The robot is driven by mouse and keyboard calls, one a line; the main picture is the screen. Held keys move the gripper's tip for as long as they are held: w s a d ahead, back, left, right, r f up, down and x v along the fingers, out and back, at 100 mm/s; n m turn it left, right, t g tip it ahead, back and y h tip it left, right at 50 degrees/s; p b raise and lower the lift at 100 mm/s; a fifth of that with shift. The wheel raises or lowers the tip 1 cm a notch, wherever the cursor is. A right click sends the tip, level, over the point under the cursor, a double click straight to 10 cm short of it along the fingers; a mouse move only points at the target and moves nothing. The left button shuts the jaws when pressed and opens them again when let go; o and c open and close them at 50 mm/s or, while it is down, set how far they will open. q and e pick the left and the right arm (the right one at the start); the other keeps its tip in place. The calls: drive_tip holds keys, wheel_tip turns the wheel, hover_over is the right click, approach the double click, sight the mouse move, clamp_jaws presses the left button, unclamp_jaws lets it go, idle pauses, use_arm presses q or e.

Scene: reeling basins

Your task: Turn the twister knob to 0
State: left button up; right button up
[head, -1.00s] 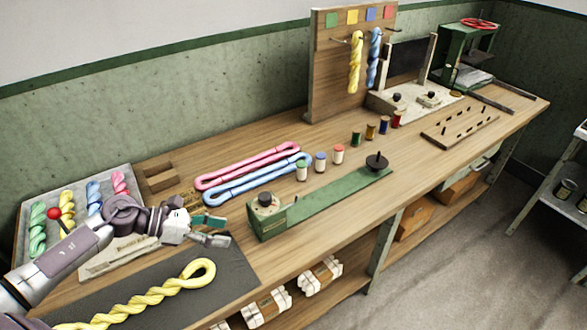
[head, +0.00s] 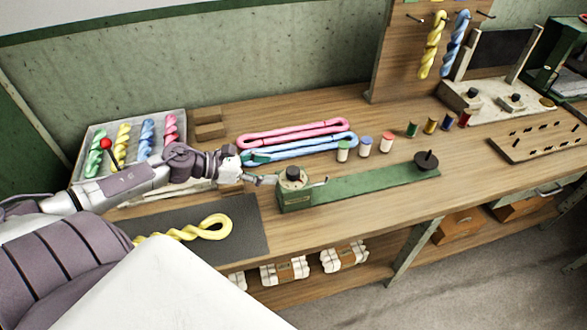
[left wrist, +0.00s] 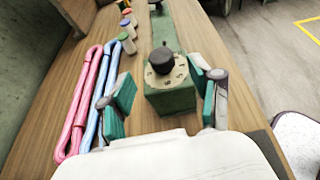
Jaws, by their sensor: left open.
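The twister is a long green base (head: 360,183) on the bench with a block at its left end. A black knob (head: 293,174) sits on top of that block, on a pale round dial. In the left wrist view the knob (left wrist: 163,61) and dial show between my fingers, ahead of the palm. The dial marks are too small to read. My left gripper (head: 262,170) is at the block's left side in the head view. It is open, with teal-padded fingers (left wrist: 162,98) on either side of the block, holding nothing. My right gripper is not in view.
Pink (head: 290,133) and blue (head: 300,147) skeins lie behind the block. Several spools stand behind the green base, including a white one with a green top (head: 343,151). A yellow twisted skein (head: 205,231) lies on a dark mat (head: 255,240) at the left front.

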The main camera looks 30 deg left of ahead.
sight(292, 170)
use_arm(q)
drive_tip(key=p+x, duration=0.1)
drive_tip(key=x, duration=0.6)
drive_tip(key=shift+r+p, duration=0.15)
drive_tip(key=shift+p, duration=0.25)
drive_tip(key=shift+w+d+f, duration=0.25)
drive_tip(key=shift+w+d, duration=0.05)
drive_tip(key=shift+w, duration=0.05)
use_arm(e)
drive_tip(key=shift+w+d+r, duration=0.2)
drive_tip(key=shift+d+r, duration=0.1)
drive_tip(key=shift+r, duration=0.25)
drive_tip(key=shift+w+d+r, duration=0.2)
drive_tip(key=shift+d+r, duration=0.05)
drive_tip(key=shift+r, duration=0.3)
